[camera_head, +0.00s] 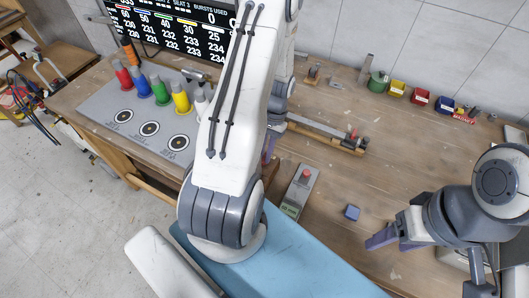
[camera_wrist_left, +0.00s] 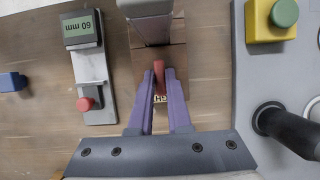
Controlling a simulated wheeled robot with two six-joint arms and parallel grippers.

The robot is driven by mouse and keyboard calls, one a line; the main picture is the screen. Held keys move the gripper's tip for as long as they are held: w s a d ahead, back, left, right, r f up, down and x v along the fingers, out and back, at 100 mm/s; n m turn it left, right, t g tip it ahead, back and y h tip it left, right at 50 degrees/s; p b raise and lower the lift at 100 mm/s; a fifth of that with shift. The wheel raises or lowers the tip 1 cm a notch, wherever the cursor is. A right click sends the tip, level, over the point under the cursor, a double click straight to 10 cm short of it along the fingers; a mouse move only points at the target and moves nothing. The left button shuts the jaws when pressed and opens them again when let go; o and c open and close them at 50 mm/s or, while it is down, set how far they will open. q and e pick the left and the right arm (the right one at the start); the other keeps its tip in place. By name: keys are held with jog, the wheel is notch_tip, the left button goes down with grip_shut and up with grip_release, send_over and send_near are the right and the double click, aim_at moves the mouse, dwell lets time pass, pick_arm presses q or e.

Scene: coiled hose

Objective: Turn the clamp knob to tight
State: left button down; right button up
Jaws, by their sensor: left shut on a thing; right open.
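In the left wrist view a narrow red clamp knob (camera_wrist_left: 159,80) stands upright in the picture on a brown wooden base (camera_wrist_left: 174,55). A grey metal part (camera_wrist_left: 149,28) lies just above it. My left gripper (camera_wrist_left: 159,74) has its purple fingers closed on both sides of the red knob. My right gripper (camera_head: 392,243) is open and empty over the table's right side.
A gauge reading 60 mm (camera_wrist_left: 84,28) with a red button stands beside the clamp; it also shows in the head view (camera_head: 300,190). A blue block (camera_head: 352,212) lies near my right gripper. Coloured cones (camera_head: 161,91) stand on a grey mat at left. Small bins (camera_head: 420,97) line the back.

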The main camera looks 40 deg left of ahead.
dwell(0.3)
pick_arm(q)
jog(key=c, duration=0.9)
grip_release()
jog(key=shift+o, duration=0.2)
jog(key=shift+w+r, duration=0.25)
jog(key=shift+r, duration=0.2)
jog(key=b+v, duration=0.2)
jog(key=v, duration=0.7)
jog(key=shift+r+b, duration=0.25)
jog(key=shift+b, duration=0.05)
jog(key=shift+w, duration=0.1)
